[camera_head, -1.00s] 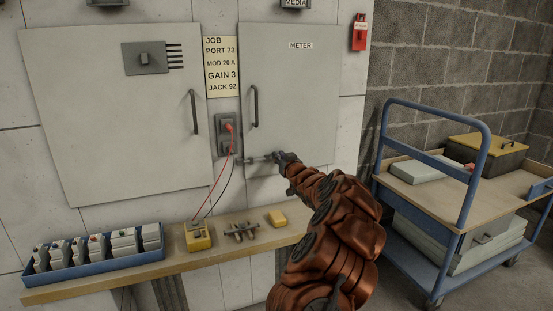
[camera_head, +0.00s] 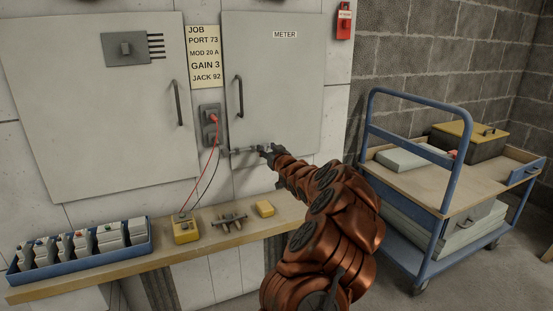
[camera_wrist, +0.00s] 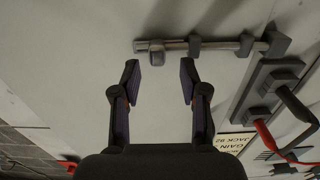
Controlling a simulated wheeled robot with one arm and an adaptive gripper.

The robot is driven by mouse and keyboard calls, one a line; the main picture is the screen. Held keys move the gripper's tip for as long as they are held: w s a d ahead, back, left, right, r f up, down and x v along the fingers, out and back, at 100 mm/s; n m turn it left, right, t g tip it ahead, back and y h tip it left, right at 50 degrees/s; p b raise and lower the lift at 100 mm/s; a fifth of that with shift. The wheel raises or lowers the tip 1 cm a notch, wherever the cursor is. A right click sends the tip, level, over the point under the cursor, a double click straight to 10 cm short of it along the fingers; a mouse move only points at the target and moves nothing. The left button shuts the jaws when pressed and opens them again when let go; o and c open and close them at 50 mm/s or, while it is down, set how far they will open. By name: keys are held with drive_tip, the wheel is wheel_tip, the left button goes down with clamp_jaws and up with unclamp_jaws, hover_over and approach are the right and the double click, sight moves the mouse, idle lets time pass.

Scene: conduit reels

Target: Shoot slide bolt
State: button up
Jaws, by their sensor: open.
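A metal slide bolt (camera_wrist: 197,45) runs across the lower edge of the cabinet door marked METER (camera_head: 275,70). In the wrist view the bolt's rod passes through several grey brackets, and a blocky knob (camera_wrist: 157,54) hangs from it near its left end. My gripper (camera_wrist: 160,72) is open and empty, its two fingers pointing at the bolt, with the knob ahead of the gap between them. The fingertips appear apart from the knob. In the head view my gripper (camera_head: 267,151) is at the bolt (camera_head: 242,151) and hides its right part.
A grey socket (camera_head: 210,125) with red and black leads is left of the bolt. A blue trolley (camera_head: 368,130) stands at the right.

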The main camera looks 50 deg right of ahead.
drive_tip(key=v, duration=0.9)
drive_tip(key=shift+s+a, duration=0.2)
drive_tip(key=shift+s, duration=0.1)
